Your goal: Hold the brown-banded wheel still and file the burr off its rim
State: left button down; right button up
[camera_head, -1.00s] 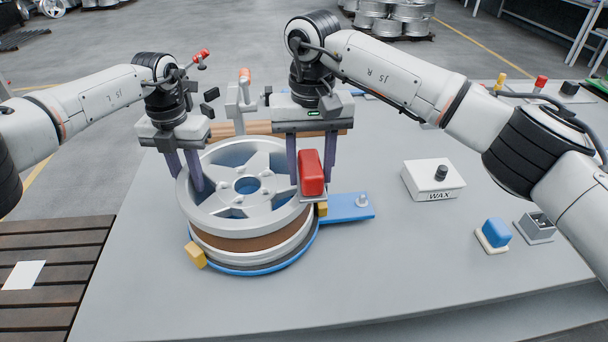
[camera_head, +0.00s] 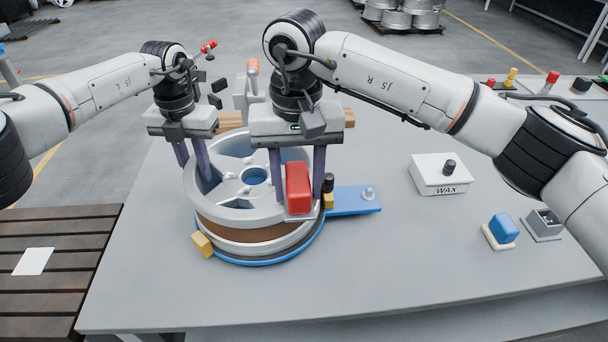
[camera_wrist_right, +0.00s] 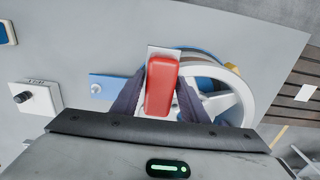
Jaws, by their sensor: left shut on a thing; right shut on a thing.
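The brown-banded wheel (camera_head: 240,232) lies flat on a blue round fixture (camera_head: 262,262) with yellow blocks at its edge. My left gripper (camera_head: 204,175) reaches down at the wheel's far left rim and is shut on the rim. My right gripper (camera_head: 298,190) is shut on a red-handled file (camera_head: 299,188) at the wheel's right rim. The red handle also shows between the fingers in the right wrist view (camera_wrist_right: 161,88). The file's flat grey plate sits under the handle by the rim; whether it touches the rim is unclear. I cannot make out the burr.
A white WAX box (camera_head: 438,176) stands right of the fixture's blue arm (camera_head: 352,201). A blue block (camera_head: 503,229) and a grey open box (camera_head: 543,225) lie farther right. A slatted brown surface (camera_head: 50,250) is at left. The table's front is clear.

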pick_arm(q)
jog(key=shift+w+a+r, duration=0.1)
jog(key=shift+a, duration=0.05)
pick_arm(e)
jog(key=shift+r, duration=4.05)
pick_arm(q)
jog(key=c, duration=1.5)
grip_release()
jog(key=shift+o, duration=0.2)
jog(key=shift+r, duration=3.7)
jog(key=shift+r, duration=0.1)
notch_tip(320, 180, up, 7)
jog(key=shift+r, duration=0.15)
